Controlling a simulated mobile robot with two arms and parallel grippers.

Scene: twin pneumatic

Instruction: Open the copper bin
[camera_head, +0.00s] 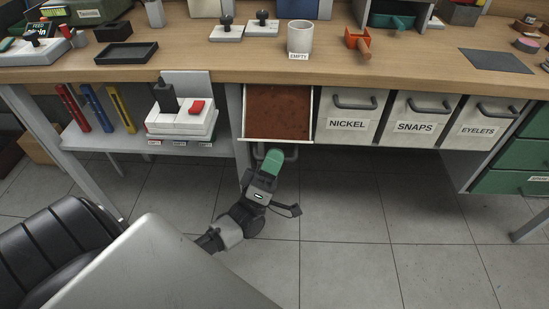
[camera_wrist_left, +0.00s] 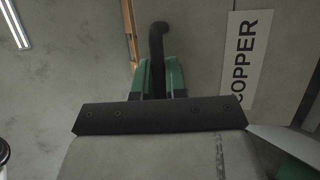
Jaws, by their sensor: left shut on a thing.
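The copper bin (camera_head: 280,142) is the leftmost of the row of bins under the bench and is pulled out. Its open top shows a reddish-brown fill. In the left wrist view its grey front (camera_wrist_left: 205,45) carries a white COPPER label (camera_wrist_left: 240,62). My left gripper (camera_head: 271,158), with green fingers, is at the front of the bin. It is shut on the bin's dark handle (camera_wrist_left: 157,40), which sticks out past the green fingers in the left wrist view. My right gripper is in neither view.
The NICKEL (camera_head: 348,125), SNAPS (camera_head: 414,127) and EYELETS (camera_head: 478,130) bins are shut, to the right. A black chair (camera_head: 60,240) is at lower left.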

